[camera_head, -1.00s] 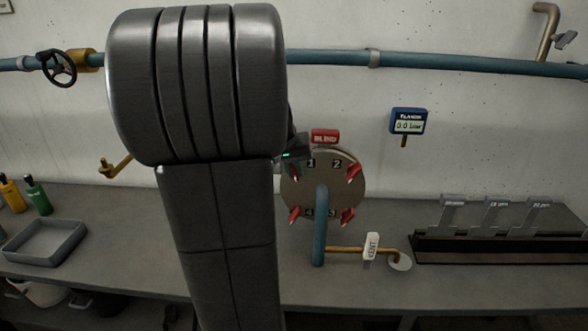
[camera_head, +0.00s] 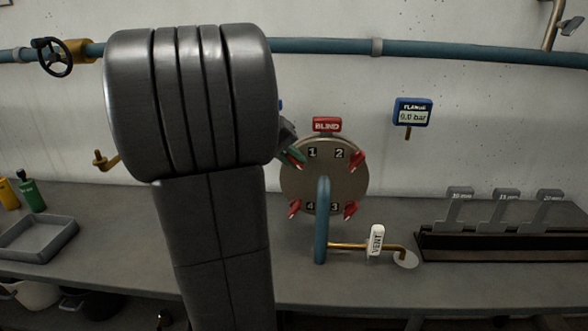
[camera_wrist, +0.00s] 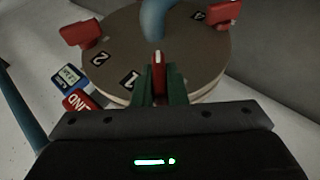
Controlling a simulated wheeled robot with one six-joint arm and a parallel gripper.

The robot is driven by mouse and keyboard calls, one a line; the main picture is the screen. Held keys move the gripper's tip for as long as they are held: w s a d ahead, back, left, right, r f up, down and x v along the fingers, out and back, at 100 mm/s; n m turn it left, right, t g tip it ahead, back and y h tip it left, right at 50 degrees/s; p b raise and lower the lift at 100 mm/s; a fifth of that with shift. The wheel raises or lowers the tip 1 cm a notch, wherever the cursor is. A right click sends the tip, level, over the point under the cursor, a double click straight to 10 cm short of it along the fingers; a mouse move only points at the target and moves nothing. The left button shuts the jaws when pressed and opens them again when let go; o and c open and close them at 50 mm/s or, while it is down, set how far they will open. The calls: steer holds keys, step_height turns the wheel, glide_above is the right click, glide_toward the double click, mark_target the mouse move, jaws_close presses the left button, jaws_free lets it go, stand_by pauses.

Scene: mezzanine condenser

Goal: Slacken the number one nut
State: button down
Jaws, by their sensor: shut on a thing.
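The round blind flange (camera_head: 330,176) stands upright on the bench, with number plates 1 to 4 and red nuts with wing handles around its rim. The number one nut is at the flange's upper left, and its red handle (camera_wrist: 158,70) shows in the wrist view beside plate 1. My gripper (camera_wrist: 160,80) is shut on that handle, one green finger on each side. In the head view my gripper (camera_head: 294,157) is partly hidden by my arm. The other red nuts, number two (camera_head: 358,160), number three (camera_head: 350,209) and number four (camera_head: 294,208), sit at their corners.
A blue pipe (camera_head: 322,235) rises to the flange's front. A brass vent line (camera_head: 350,246) with a white VENT tag (camera_head: 376,240) runs right. A gauge (camera_head: 412,112) reads 0.0 bar. A spanner rack (camera_head: 480,245) stands right, a grey tray (camera_head: 38,238) left.

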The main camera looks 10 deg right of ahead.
steer(key=shift+a+f+n+h+b, duration=0.15)
steer(key=shift+n+h+b, duration=0.15)
steer(key=shift+h+b, duration=0.85)
steer(key=c, duration=1.5)
jaws_free()
steer(key=shift+o, duration=0.2)
steer(key=v, duration=1.3)
steer(key=shift+a, duration=0.35)
steer(key=x, duration=1.3)
steer(key=shift+d, duration=0.45)
steer(key=shift+a, duration=0.1)
